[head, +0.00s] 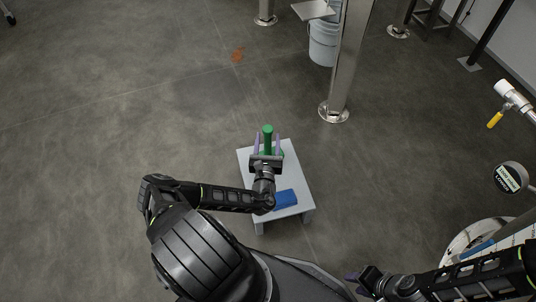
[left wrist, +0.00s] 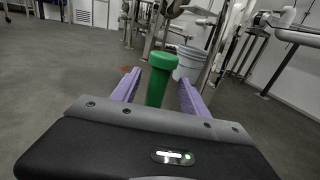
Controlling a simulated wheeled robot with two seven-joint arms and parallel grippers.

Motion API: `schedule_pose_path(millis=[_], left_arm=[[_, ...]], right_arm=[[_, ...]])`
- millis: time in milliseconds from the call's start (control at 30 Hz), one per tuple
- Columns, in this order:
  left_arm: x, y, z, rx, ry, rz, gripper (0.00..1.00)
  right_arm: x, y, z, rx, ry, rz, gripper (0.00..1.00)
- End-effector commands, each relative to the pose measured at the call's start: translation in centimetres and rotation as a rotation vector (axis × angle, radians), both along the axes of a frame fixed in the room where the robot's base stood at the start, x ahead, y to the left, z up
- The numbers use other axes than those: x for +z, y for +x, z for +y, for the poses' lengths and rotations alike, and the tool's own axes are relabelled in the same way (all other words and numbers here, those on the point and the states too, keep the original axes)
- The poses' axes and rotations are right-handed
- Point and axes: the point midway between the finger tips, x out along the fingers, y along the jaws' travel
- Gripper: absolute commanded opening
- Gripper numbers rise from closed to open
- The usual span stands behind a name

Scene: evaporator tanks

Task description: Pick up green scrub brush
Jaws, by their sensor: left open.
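The green scrub brush (head: 268,138) stands near the far end of a small white table, its handle pointing up. In the left wrist view the green handle (left wrist: 158,80) rises between my two purple fingers. My left gripper (head: 267,141) is open, with one finger on each side of the handle. A gap shows between the handle and each finger. The lower part of the brush is largely hidden behind my gripper. My right gripper (head: 359,280) is low in the head view, away from the table; its jaws are too unclear to read.
The small white table (head: 246,160) also carries a blue block (head: 285,199) nearer to me. A steel post (head: 347,65) and a white bucket (head: 323,42) stand beyond it. The floor at left is clear.

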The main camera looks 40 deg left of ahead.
Motion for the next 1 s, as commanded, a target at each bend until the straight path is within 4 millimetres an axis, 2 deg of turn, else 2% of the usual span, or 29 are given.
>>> schedule_pose_path(millis=[367,733,1000], left_arm=[[0.0,0.5,0.3,-0.001,0.001,-0.001,0.52],[0.1,4.3,2.9,-0.001,0.002,-0.001,0.52],[0.3,4.6,3.1,-0.001,0.000,0.000,0.52]], right_arm=[[-0.3,0.1,-0.1,-0.002,-0.001,-0.001,0.36],[-2.5,0.6,-0.6,-0.016,-0.010,-0.011,0.36],[-2.4,0.7,-0.7,-0.016,-0.010,-0.012,0.36]])
